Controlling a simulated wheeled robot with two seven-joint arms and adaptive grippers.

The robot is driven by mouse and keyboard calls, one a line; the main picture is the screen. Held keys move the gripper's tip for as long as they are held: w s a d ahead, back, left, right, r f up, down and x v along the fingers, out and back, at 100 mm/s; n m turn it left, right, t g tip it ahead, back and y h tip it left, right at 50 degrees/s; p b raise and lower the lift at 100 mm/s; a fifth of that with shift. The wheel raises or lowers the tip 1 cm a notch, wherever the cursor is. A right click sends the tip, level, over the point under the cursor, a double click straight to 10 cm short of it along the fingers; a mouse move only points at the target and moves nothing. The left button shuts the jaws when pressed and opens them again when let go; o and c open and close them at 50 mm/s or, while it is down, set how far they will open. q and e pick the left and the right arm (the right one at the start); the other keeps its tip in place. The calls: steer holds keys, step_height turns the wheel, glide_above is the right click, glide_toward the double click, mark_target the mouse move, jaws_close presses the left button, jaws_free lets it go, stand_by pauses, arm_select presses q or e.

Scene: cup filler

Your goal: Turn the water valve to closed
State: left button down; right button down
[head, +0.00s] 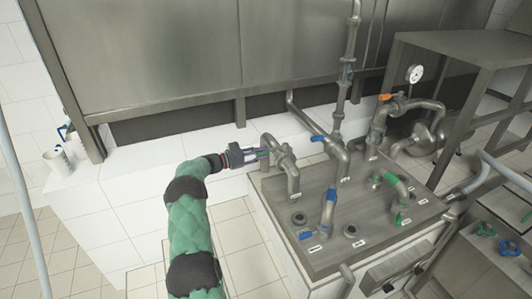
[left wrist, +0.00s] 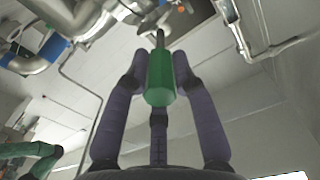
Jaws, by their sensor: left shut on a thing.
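In the left wrist view a green valve handle (left wrist: 160,78) on a thin dark stem lies between the dark fingers of my left gripper (left wrist: 158,85). The fingers are shut on it. In the head view my left gripper (head: 263,154) reaches in from the left, at the bent grey pipe (head: 284,160) on the left edge of the metal counter. There the handle is mostly hidden by the fingers, and its turn position cannot be told. I cannot read a label that marks it as the water valve. My right gripper is not in view.
Right of my gripper, pipes with blue handles (head: 320,138) rise from the metal counter (head: 272,190). An orange handle (head: 385,97), green-handled taps (head: 397,187) and a gauge (head: 415,73) are further right. A white cup (head: 57,162) stands far left; the white tiled ledge between is clear.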

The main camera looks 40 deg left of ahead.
arm_select(q)
steer(key=shift+f, duration=0.1)
steer(key=c, duration=1)
jaws_free()
steer(key=shift+w+a, duration=0.1)
steer(key=v, duration=1.2)
